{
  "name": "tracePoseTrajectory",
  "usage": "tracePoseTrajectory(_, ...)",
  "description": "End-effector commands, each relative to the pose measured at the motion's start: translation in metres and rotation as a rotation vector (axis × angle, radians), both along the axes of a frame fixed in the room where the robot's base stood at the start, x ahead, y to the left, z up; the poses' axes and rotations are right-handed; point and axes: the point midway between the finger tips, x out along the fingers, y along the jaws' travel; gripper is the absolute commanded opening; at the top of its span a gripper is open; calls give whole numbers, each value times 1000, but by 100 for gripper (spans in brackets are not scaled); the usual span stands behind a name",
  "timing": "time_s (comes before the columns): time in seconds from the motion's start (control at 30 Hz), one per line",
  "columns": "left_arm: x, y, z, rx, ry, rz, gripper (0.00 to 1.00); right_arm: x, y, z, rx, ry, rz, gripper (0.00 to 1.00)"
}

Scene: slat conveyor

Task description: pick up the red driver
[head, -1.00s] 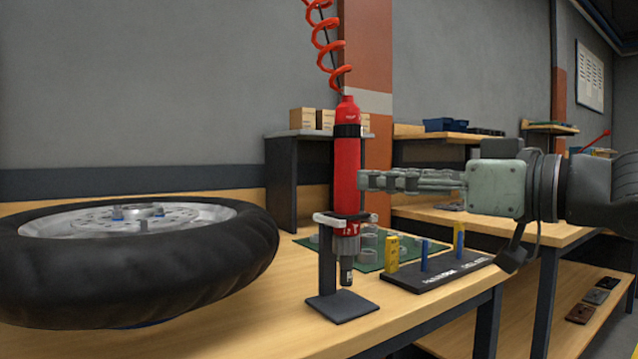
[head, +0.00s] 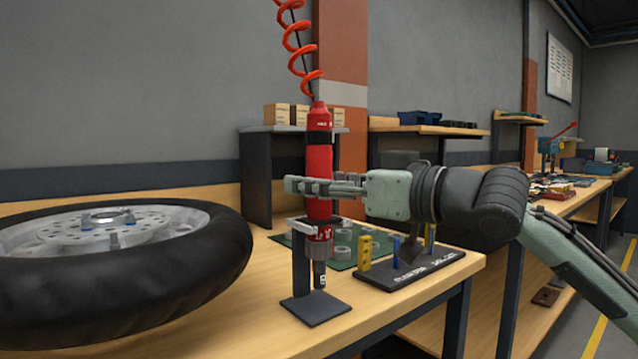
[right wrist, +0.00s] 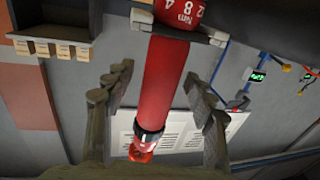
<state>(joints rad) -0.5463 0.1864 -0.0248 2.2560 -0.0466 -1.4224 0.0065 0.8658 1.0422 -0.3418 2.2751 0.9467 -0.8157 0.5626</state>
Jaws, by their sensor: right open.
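The red driver (head: 319,165) stands upright in a small dark stand (head: 315,307), its bit end pointing down. A red coiled hose rises from its top. My right gripper (head: 302,187) reaches in from the right at mid-height, its fingers crossing in front of the driver's body and hiding part of it. In the right wrist view, the driver (right wrist: 167,85) runs between the two spread fingers of the right gripper (right wrist: 160,90), with gaps showing on both sides. The right gripper is open. My left gripper is not in view.
A large tyred wheel (head: 120,283) lies on the bench left of the stand. A black holder with yellow and blue pieces (head: 411,275) and a green mat (head: 339,262) lie to the right and behind. A grey shelf (head: 256,180) with small boxes stands behind.

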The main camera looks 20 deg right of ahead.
Motion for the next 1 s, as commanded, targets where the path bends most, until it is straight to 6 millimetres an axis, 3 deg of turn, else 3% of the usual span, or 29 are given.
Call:
tracePoseTrajectory(0.2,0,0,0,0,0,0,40,0,0,0,0,0,-1,53)
tracePoseTrajectory(0.63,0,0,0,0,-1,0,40,0,0,0,0,0,0,0)
tracePoseTrajectory(1.0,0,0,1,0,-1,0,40,0,-1,3,2,-5,0,0)
